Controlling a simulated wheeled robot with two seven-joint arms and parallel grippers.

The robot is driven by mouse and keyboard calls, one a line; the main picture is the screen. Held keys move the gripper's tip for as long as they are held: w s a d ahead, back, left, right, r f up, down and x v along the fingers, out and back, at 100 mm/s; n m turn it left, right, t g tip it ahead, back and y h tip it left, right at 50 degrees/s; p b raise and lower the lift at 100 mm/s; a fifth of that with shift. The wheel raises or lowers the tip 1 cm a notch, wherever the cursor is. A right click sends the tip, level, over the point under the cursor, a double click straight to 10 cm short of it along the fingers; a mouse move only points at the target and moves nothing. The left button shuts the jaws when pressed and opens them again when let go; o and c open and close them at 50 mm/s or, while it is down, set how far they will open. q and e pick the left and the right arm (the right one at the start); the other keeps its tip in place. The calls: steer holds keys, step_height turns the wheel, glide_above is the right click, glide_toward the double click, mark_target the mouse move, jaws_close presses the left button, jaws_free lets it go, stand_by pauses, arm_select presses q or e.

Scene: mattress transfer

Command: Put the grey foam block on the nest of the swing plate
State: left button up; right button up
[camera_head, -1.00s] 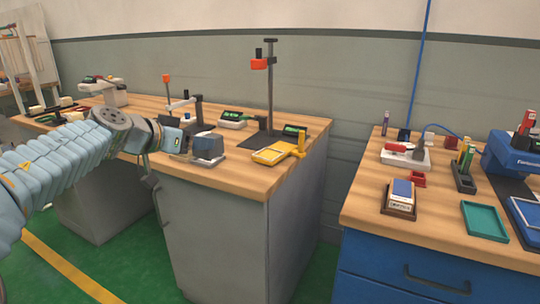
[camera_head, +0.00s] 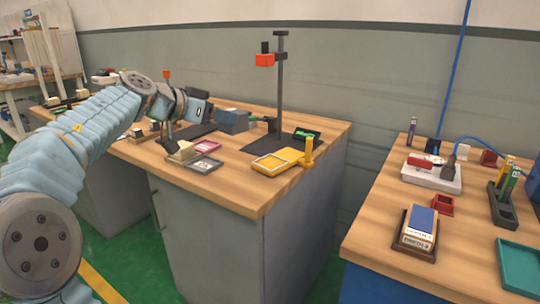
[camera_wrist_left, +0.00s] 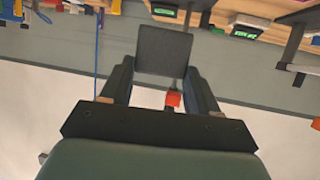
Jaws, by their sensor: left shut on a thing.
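The grey foam block (camera_head: 233,121) is held out at the end of my left gripper (camera_head: 213,116), above the wooden bench. In the left wrist view the dark grey block (camera_wrist_left: 163,50) sits between the two black fingers of the left gripper (camera_wrist_left: 160,72). A yellow plate (camera_head: 276,162) with a recess and an upright yellow post at its right corner lies to the right of the block, near the bench front; it looks like the swing plate. The block is apart from it. My right gripper is in neither view.
A dark stand (camera_head: 279,90) with an orange-red head rises behind the yellow plate. A grey tray (camera_head: 203,165), a pink-framed piece (camera_head: 207,146) and a beige block (camera_head: 184,151) lie below the gripper. A second bench (camera_head: 385,225) at right holds several small items.

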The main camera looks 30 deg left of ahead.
mark_target(247, 123)
arm_select(q)
steer(key=w+d+f, duration=0.1)
steer(key=w+d, duration=0.1)
steer(key=w, duration=0.1)
steer(key=w+d+f+b, duration=0.1)
steer(key=shift+w+f, duration=0.25)
steer(key=shift+f, duration=0.1)
steer(key=w+d+f+b, duration=0.1)
steer(key=f, duration=0.1)
steer(key=w+d+f+b, duration=0.1)
steer(key=w+f, duration=0.1)
steer(key=w+d+f+b, duration=0.1)
steer(key=w+f, duration=0.1)
steer(key=shift+d+f, duration=0.1)
steer(key=shift+f, duration=0.3)
step_height(247, 123, down, 2)
steer(key=shift+b, duration=0.9)
steer(key=shift+s+f, duration=0.1)
steer(key=shift+f, duration=0.2)
steer(key=shift+r, duration=0.2)
steer(key=shift+f, duration=0.1)
